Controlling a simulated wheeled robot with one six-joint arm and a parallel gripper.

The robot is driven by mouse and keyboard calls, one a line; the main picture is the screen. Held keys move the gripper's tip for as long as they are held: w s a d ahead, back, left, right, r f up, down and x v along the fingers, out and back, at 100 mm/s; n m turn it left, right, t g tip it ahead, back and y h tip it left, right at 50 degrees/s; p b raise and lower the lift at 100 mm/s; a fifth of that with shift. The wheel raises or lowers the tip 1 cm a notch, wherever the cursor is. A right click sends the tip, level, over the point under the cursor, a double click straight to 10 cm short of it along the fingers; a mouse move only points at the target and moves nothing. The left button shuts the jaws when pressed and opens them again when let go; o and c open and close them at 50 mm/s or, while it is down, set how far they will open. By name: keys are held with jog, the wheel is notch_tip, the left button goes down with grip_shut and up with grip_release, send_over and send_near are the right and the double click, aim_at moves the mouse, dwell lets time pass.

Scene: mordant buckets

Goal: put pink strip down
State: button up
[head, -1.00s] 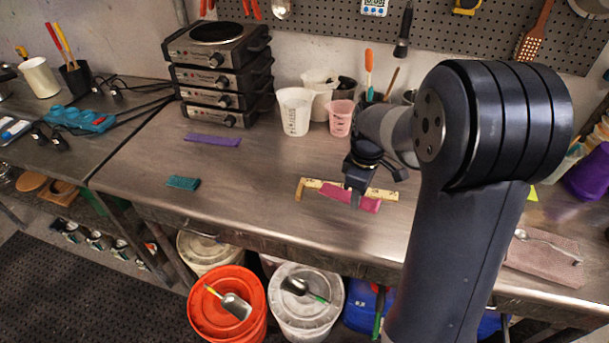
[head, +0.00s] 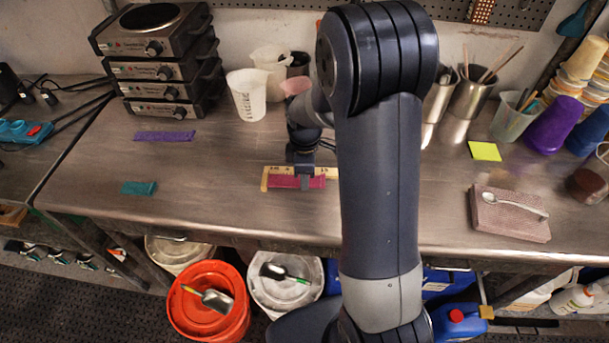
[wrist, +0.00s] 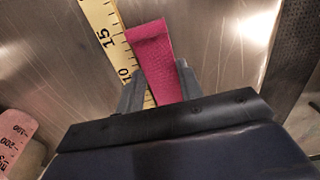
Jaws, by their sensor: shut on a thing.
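The pink strip (head: 284,182) is a flat magenta piece at the ruler on the steel bench, partly covered by my gripper in the head view. My gripper (head: 305,184) points down and is shut on the strip. In the wrist view the strip (wrist: 154,58) runs out between the two fingers (wrist: 158,88). The yellow ruler (head: 268,171) lies just behind the strip, and in the wrist view the ruler (wrist: 104,28) shows to its left. I cannot tell whether the strip touches the bench.
A purple strip (head: 165,136) and a teal strip (head: 138,188) lie on the bench to the left. Stacked hot plates (head: 158,70) and a white beaker (head: 246,96) stand behind. A spoon rests on a pinkish slab (head: 508,222) at right. The bench front is mostly clear.

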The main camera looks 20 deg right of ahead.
jog(key=shift+f, duration=0.5)
jog(key=shift+s+f, duration=0.15)
jog(key=shift+f, duration=0.05)
jog(key=shift+f, duration=0.1)
